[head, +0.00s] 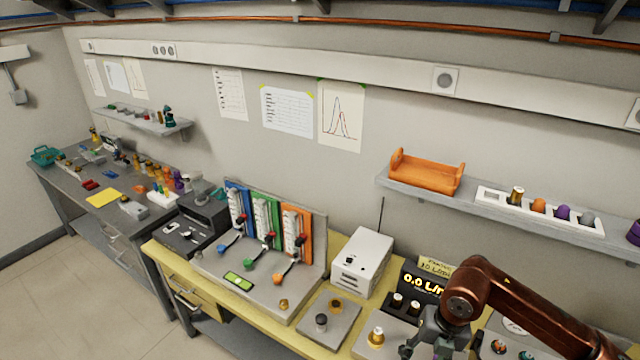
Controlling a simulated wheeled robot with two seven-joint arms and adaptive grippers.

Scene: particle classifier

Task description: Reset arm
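My copper-brown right arm (520,305) comes in from the lower right and bends down over the front bench. Its dark grey gripper (408,351) is at the bottom edge, partly cut off by the frame. It is near a small platform with a brass-coloured knob (376,337). I cannot tell whether its fingers are open or shut, or whether it holds anything. My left arm and gripper are not in view.
The yellow bench (232,303) holds a panel of blue, green and orange flow meters (266,220), a white box (361,263) and a black "0.0 L/min" display (420,284). A wall shelf (460,207) hangs above. Clear floor (75,300) lies at left.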

